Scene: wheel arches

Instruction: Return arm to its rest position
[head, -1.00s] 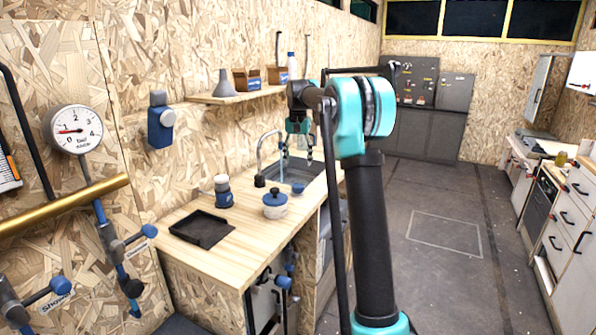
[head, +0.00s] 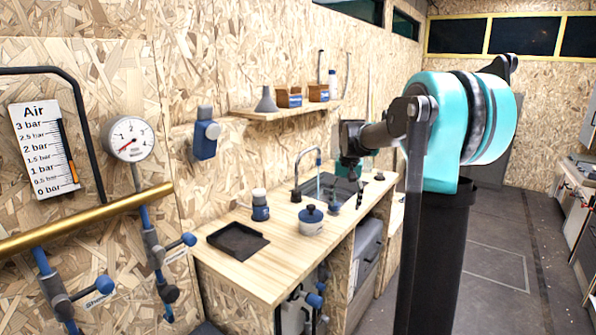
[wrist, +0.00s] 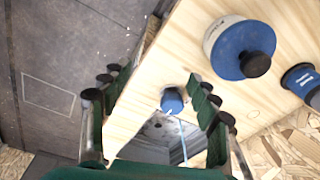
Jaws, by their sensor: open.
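My gripper (head: 358,190) hangs at the end of my dark and teal arm in the head view, in front of the sink end of the wooden counter (head: 285,258). In the wrist view my gripper (wrist: 160,88) has its two green fingers spread wide, with nothing held between them. Below and between them are a small blue knob (wrist: 172,100) and part of the sink. A white pot with a blue lid (head: 311,221) stands on the counter, clear of the fingers. It also shows in the wrist view (wrist: 238,45).
A black tray (head: 237,241) and a blue grinder-like item (head: 260,205) stand on the counter. A shelf (head: 285,112) with small boxes is on the wall behind. A brass pipe (head: 90,217) crosses at left. Open floor (head: 495,255) lies at right.

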